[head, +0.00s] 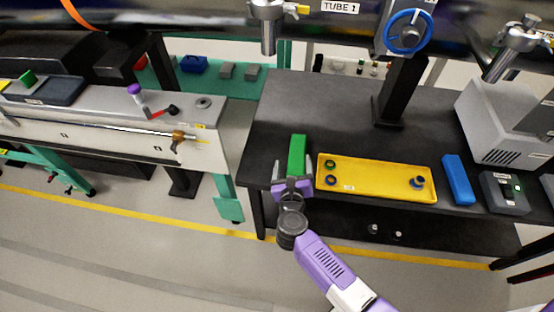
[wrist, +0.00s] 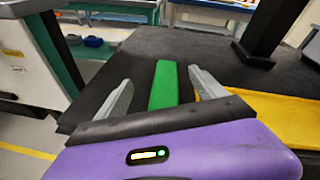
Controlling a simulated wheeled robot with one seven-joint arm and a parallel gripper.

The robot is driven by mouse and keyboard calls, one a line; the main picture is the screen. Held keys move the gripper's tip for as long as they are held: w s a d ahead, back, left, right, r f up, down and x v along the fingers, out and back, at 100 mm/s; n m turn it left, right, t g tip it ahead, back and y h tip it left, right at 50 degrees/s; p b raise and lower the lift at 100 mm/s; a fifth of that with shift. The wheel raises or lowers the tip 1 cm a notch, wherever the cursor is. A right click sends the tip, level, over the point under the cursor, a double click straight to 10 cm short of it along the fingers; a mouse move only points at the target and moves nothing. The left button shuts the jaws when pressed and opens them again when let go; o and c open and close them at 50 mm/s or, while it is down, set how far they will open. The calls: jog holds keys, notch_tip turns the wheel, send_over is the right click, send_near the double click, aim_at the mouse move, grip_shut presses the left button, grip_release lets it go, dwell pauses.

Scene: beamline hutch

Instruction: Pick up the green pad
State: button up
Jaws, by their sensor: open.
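The green pad (head: 297,152) is a long flat block lying on the dark table, left of the yellow tray. In the wrist view the green pad (wrist: 164,84) lies ahead of my gripper, between the lines of its two fingers. My gripper (head: 293,168) is open, with its grey fingers to either side of the pad's near end. It also shows in the wrist view (wrist: 158,85), with nothing held. I cannot tell exactly how high the fingers are above the table. The pad's nearest end is partly hidden by the gripper body.
The yellow tray (head: 376,180) with several small dark rings stands close to the right of my gripper. A blue block (head: 458,180) and a grey box (head: 503,192) lie farther right. A black post (head: 399,92) rises behind the tray. The table is bare behind the pad.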

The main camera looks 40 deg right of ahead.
aim_at(296, 167)
jog(key=f+m, duration=0.1)
jog(key=s+f+g, duration=0.1)
jog(key=f+m, duration=0.1)
jog(key=f, duration=0.1)
jog(key=shift+s+a+m, duration=0.3)
jog(key=shift+s+a, duration=0.05)
jog(key=shift+a, duration=0.05)
jog(key=shift+s+f+m+g+y, duration=0.2)
jog(key=shift+m+g+y, duration=0.15)
jog(key=shift+m, duration=0.25)
jog(key=shift+d+m, duration=0.15)
jog(key=shift+m, duration=0.15)
jog(key=shift+x, duration=3.85)
jog(key=shift+r, duration=0.1)
grip_shut()
